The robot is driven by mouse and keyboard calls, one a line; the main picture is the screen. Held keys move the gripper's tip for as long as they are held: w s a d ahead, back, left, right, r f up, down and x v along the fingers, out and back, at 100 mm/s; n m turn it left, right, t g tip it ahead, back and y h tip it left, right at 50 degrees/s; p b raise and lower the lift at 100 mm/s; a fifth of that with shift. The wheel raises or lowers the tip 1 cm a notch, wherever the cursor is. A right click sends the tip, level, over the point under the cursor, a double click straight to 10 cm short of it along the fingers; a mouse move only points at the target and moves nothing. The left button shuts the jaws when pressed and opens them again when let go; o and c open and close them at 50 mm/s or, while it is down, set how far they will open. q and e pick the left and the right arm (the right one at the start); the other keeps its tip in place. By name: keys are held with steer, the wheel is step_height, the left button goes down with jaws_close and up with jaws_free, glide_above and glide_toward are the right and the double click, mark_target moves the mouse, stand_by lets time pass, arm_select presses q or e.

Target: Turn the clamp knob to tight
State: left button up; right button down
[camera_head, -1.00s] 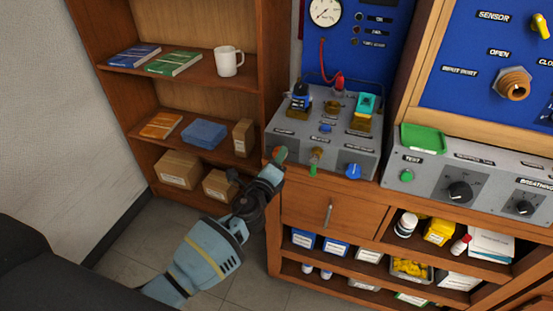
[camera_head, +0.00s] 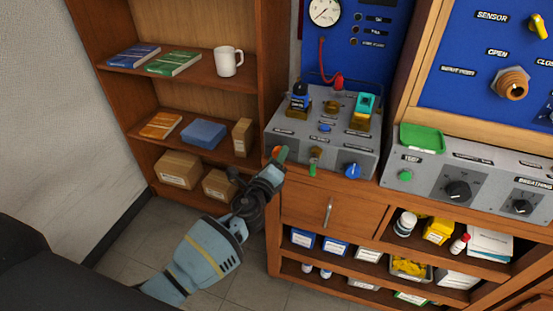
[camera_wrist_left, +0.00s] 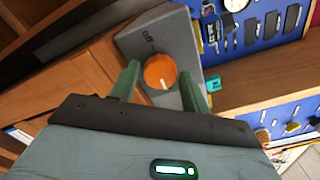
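An orange knob (camera_wrist_left: 160,72) with a white pointer mark is on the grey sloped panel (camera_wrist_left: 181,45) in the left wrist view. The word "off" stands beside it, and the pointer is on the side away from that word. Its other labels are hidden or unreadable, so I cannot tell whether it is the clamp knob. My left gripper (camera_wrist_left: 160,78) has its two green fingers apart, one on each side of the knob, with small gaps visible. In the head view, the gripper (camera_head: 280,155) is at the panel's front left corner, mostly covering the orange knob. My right gripper is out of view.
The panel also carries a green knob (camera_head: 313,169) and a blue knob (camera_head: 353,171) to the right of the gripper. A wooden drawer (camera_head: 310,208) is below. A bookshelf (camera_head: 270,90) stands close on the left.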

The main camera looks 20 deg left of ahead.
arm_select(q)
steer(key=s, duration=0.8)
steer(key=shift+a+p, duration=0.15)
steer(key=shift+p, duration=0.15)
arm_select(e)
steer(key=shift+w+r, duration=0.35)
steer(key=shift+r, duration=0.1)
arm_select(q)
steer(key=shift+w, duration=0.1)
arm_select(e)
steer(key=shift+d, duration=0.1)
arm_select(q)
steer(key=s+f+n+g, duration=0.3)
steer(key=s+f+n, duration=0.4)
steer(key=s, duration=0.5)
steer(key=s+a+f+n+g+h, duration=0.1)
steer(key=s+f+n+g, duration=0.2)
steer(key=s+f+n, duration=0.4)
steer(key=s+f+n+g, duration=0.3)
steer(key=s+f+n, duration=0.3)
steer(key=s, duration=1.2)
steer(key=n, duration=0.3)
steer(key=shift+a+f+n, duration=0.25)
steer(key=shift+f+n, duration=0.05)
steer(key=shift+f, duration=0.1)
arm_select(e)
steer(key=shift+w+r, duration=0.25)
